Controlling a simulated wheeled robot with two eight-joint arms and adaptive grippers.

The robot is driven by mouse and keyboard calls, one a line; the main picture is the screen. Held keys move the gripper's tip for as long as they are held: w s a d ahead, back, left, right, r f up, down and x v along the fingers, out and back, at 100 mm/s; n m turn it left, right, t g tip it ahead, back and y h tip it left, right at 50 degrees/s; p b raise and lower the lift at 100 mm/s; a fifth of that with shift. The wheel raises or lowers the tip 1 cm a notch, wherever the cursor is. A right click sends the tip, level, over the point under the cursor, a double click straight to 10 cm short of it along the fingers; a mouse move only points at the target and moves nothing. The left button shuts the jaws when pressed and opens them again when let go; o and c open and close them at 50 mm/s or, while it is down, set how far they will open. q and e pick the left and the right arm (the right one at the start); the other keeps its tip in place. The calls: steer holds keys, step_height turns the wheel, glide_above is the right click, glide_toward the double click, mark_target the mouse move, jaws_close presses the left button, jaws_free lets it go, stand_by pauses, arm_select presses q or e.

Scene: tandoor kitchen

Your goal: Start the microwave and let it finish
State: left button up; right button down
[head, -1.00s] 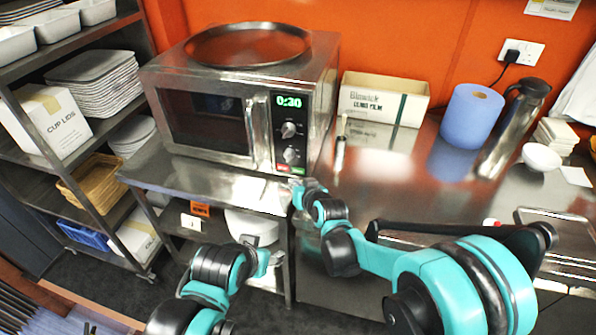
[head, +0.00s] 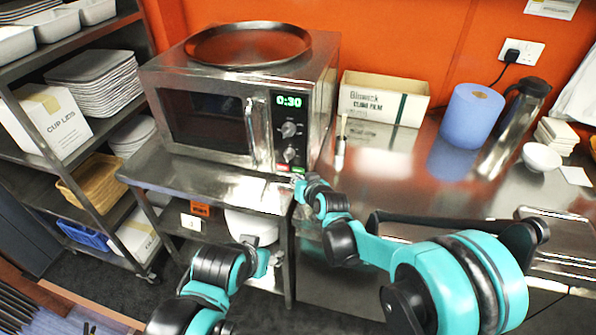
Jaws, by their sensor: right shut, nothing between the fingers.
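The steel microwave (head: 205,127) stands on a steel shelf unit with its door shut. Its green display (head: 289,101) reads 0:30. Two knobs sit below the display, and a red button (head: 284,167) and a green button (head: 299,169) are at the panel's foot. My right gripper (head: 297,181) is shut and empty, just below and in front of these buttons; I cannot tell if it touches the panel. My left arm comes in at the bottom, and its end (head: 262,259) is low in front of the shelf, with its fingers not clear.
A round tray (head: 247,46) lies on the microwave. A cling film box (head: 383,98), a blue paper roll (head: 472,116) and a steel jug (head: 512,125) stand on the counter to the right. Shelves with trays and boxes are at left.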

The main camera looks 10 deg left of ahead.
steer(key=shift+w, duration=0.1)
stand_by(0.7)
steer(key=shift+w, duration=0.35)
